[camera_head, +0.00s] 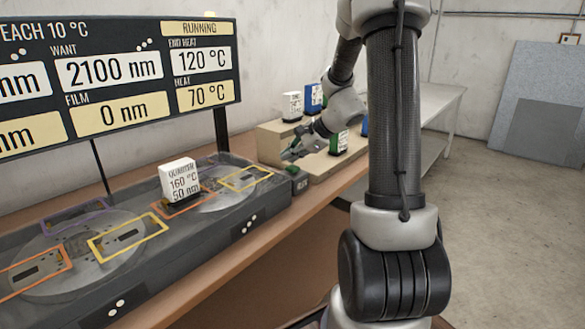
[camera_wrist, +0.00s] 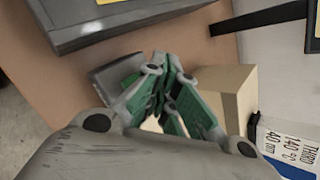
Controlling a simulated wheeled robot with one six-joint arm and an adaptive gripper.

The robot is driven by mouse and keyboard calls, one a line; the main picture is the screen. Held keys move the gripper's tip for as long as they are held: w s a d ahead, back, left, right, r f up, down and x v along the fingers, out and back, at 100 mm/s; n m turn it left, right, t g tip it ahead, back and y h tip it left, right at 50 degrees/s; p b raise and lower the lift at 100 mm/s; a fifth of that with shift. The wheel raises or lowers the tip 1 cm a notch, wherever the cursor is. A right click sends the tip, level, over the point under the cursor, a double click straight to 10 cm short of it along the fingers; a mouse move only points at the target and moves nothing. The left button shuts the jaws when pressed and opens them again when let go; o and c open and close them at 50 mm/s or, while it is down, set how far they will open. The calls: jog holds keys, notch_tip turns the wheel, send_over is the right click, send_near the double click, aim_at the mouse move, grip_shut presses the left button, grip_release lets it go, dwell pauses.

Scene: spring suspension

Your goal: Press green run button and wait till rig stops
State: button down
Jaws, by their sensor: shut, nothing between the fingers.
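My gripper (camera_head: 290,152) is shut and empty, low over a small dark box (camera_head: 298,182) at the right end of the rig. In the wrist view my gripper (camera_wrist: 172,75) has green-padded fingers, with the grey box (camera_wrist: 118,72) just beyond them. The rig (camera_head: 245,228) is a long dark tray with round plates. A white block (camera_head: 179,178) marked QUARTER stands on it. The display (camera_head: 120,85) reads RUNNING, heat 70 °C, film 0 nm.
A tan stepped stand (camera_head: 270,142) holds several labelled blocks, white, blue and green, close to my gripper. It also shows in the wrist view (camera_wrist: 226,92), beside a white THIRD label (camera_wrist: 291,150). A pale bench (camera_head: 440,100) stands behind. The floor at right is clear.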

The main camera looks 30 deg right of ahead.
aim_at(291, 168)
jog(key=shift+r, duration=2.5)
